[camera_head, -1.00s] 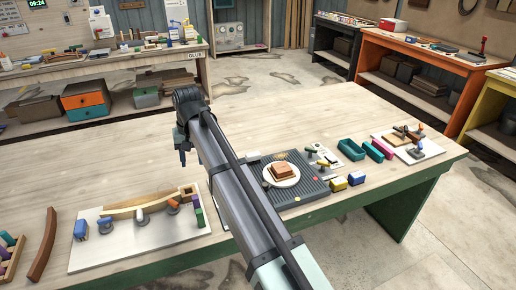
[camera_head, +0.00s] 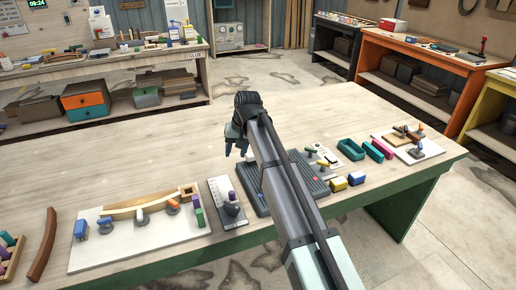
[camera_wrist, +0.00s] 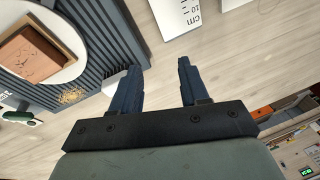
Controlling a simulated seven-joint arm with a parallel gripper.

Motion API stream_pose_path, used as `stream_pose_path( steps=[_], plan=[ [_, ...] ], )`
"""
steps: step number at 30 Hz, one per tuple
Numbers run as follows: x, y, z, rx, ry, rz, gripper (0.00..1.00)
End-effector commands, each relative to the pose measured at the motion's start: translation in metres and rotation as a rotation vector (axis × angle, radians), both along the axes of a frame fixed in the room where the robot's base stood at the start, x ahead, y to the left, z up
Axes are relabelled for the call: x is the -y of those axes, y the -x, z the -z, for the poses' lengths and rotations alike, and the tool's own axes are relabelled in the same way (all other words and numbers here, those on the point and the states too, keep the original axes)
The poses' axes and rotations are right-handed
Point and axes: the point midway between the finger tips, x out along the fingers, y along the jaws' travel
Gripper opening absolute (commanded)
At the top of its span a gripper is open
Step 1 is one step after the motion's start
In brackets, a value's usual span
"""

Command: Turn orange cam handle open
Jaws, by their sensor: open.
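An orange cam handle (camera_head: 173,204) sits on a grey post near the right part of a white fixture board (camera_head: 150,245), beside a curved wooden stringer (camera_head: 135,210). The orange handle is not seen in the wrist view.
A dark ridged mat (camera_wrist: 100,30) holds a white plate (camera_wrist: 75,65) with a toast-like block (camera_wrist: 32,54). A panel with a purple-topped knob (camera_head: 232,204) stands between board and mat. Green trays (camera_head: 350,149) lie right. The table behind the board is clear.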

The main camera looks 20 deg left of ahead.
Motion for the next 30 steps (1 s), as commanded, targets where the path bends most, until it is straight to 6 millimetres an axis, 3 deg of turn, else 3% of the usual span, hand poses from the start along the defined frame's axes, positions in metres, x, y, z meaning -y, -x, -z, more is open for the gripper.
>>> stream_pose_path(
  steps=[15, 30],
  plan=[
    [0.048, -0.054, 0.014, 0.026, -0.070, 0.068, 0.45],
    [0.056, -0.062, 0.016, 0.031, -0.083, 0.080, 0.45]
  ],
)
